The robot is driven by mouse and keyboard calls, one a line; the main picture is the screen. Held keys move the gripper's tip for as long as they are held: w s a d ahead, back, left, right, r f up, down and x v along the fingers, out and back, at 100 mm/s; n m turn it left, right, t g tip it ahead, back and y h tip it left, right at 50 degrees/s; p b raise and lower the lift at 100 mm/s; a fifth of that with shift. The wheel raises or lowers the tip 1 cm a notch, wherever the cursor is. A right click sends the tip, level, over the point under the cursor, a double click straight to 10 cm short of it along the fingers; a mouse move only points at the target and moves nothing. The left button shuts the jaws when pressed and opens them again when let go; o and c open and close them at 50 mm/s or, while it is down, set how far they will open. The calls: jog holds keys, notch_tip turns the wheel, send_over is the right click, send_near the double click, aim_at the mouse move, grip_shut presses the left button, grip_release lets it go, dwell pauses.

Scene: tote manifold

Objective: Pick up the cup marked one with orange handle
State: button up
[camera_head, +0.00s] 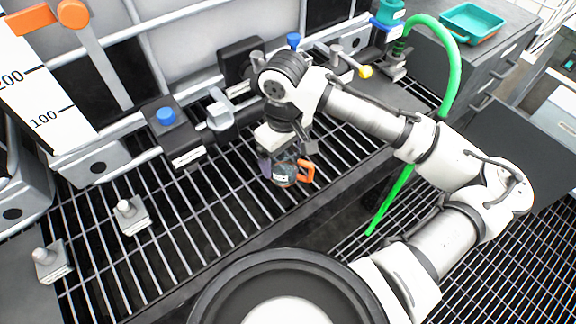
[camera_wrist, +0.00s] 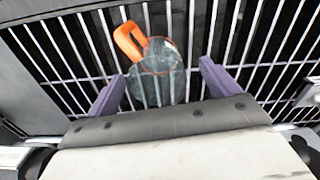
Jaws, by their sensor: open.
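A clear, dark-tinted cup with an orange handle stands on the metal grating below my arm; the cup (camera_head: 283,174) shows in the head view with its orange handle (camera_head: 306,171) to the right. In the wrist view the cup (camera_wrist: 158,78) lies between and ahead of my two purple fingers, with the orange handle (camera_wrist: 128,41) at its upper left. My gripper (camera_head: 283,162) is open, with its fingers on either side of the cup. It also shows in the wrist view (camera_wrist: 160,82). I cannot tell whether the fingers touch the cup, and no marking on it is readable.
Fittings with a blue knob (camera_head: 166,115) and grey valves line the grating's back edge. Two small grey posts (camera_head: 129,211) stand at left. A green hose (camera_head: 452,75) and a teal tray (camera_head: 472,24) are at right.

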jog(key=shift+w+d+f+p, duration=0.1)
jog(key=shift+d+f+p, duration=0.1)
jog(key=shift+f, duration=1.15)
jog(key=shift+w+d+f+p, duration=0.1)
jog(key=shift+f+p, duration=0.1)
jog(key=shift+f, duration=1.15)
jog(key=c, duration=1.1)
jog(key=shift+o, duration=0.2)
jog(key=shift+r, duration=0.1)
notch_tip(320, 180, up, 20)
